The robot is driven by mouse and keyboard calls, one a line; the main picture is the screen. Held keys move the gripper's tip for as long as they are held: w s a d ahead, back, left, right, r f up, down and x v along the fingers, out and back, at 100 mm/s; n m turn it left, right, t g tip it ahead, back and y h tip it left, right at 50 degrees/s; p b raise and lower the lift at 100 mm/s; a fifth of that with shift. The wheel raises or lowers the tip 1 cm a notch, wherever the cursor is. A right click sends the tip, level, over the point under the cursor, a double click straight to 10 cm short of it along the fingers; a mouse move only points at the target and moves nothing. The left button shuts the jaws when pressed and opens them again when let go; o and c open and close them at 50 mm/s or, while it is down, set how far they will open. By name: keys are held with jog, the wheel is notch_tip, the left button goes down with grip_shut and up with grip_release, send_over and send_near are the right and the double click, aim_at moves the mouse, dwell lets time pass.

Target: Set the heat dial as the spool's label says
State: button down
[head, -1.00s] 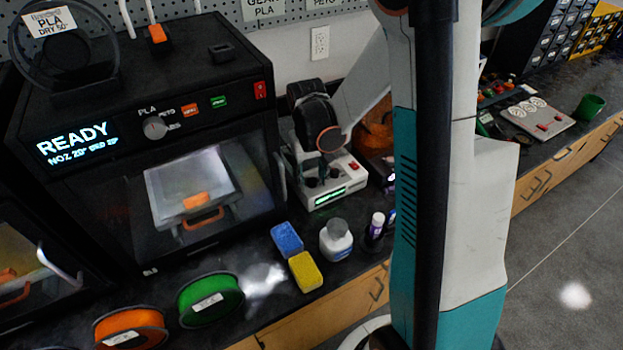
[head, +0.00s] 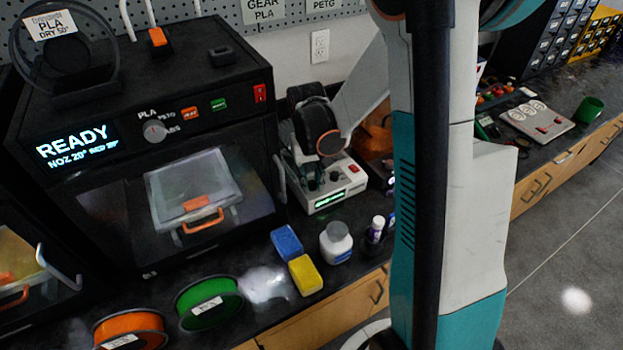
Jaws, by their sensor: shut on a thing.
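The black printer (head: 230,95) stands at the left, its display lit "READY". Its round grey dial (head: 154,130) sits on the front panel among the words PLA, PETG and ABS. Nothing touches this dial; its exact pointer direction is too small to tell. A dark spool (head: 68,75) stands on top of the printer at the left, and its white label (head: 50,25) reads "PLA DRY 50°". My white and teal arm crosses the right-centre of the view. I cannot make out my gripper's fingers or anything held in them.
A white bench device (head: 330,202) with a green display stands right of the printer. Green (head: 210,303) and orange (head: 130,328) spools, a blue sponge (head: 286,242), a yellow sponge (head: 305,275) and a white bottle (head: 336,243) line the front. A green cup (head: 590,108) stands far right.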

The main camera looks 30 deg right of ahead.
jog(key=m, duration=0.6)
jog(key=shift+m, duration=0.3)
dwell(0.4)
jog(key=c, duration=1.4)
grip_release()
jog(key=shift+o, duration=0.2)
